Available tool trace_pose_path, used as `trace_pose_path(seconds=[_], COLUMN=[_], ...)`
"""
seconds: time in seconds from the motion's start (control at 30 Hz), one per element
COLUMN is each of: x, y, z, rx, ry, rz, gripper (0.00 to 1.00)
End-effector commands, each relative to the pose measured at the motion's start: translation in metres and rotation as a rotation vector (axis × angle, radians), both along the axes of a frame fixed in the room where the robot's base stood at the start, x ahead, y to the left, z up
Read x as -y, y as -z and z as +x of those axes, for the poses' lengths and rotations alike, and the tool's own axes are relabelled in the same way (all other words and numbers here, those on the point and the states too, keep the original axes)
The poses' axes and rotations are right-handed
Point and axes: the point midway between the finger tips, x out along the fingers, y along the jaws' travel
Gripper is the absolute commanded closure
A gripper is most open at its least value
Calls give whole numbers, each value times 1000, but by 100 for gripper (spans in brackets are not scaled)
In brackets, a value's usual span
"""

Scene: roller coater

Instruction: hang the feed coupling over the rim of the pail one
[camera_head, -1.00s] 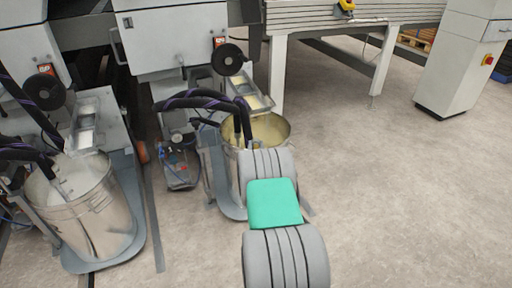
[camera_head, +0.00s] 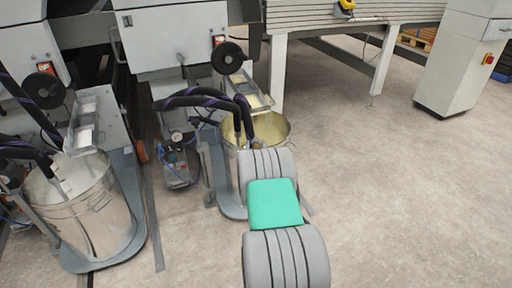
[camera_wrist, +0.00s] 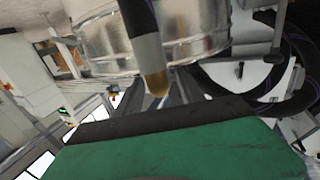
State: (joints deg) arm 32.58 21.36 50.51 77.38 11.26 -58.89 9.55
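In the head view, a metal pail (camera_head: 278,130) with pale yellow liquid stands just beyond my arm. Two dark hoses with purple stripes (camera_head: 205,100) arch over and drop into it. A second metal pail (camera_head: 100,208) with whitish contents stands at left, also with hoses. The frames do not show which is pail one. In the wrist view, a grey, white and dark tube with a brass tip (camera_wrist: 157,84), probably the feed coupling, is close to my gripper's grey fingers (camera_wrist: 180,88). A shiny pail wall (camera_wrist: 105,42) is behind it. My arm hides my gripper in the head view; its grip is unclear.
Grey machine housings (camera_head: 175,38) with black handwheels stand behind the pails. A small pump unit (camera_head: 180,165) sits between the pails. The floor at right is clear.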

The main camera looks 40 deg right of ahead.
Motion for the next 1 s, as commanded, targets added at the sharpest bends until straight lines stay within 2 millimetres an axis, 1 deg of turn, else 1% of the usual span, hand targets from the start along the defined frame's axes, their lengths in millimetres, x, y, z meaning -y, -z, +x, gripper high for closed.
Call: trace_pose_path(seconds=[0.03, 0.1, 0.37, 0.47, 0.6, 0.73, 0.83, 1.0], x=[0, 0, -2, -10, -28, -43, -48, -49], y=[0, 1, 1, -1, -2, 0, 0, 1], z=[0, 0, -2, -12, -35, -53, -60, -62], rx=[-1, -1, -4, -4, -4, -2, -2, -1], ry=[0, 0, 0, -1, -1, -1, -1, 0], rz=[1, 1, 2, 3, 1, 0, 0, 1], gripper=[50, 45, 45, 45, 45, 45, 45, 45])
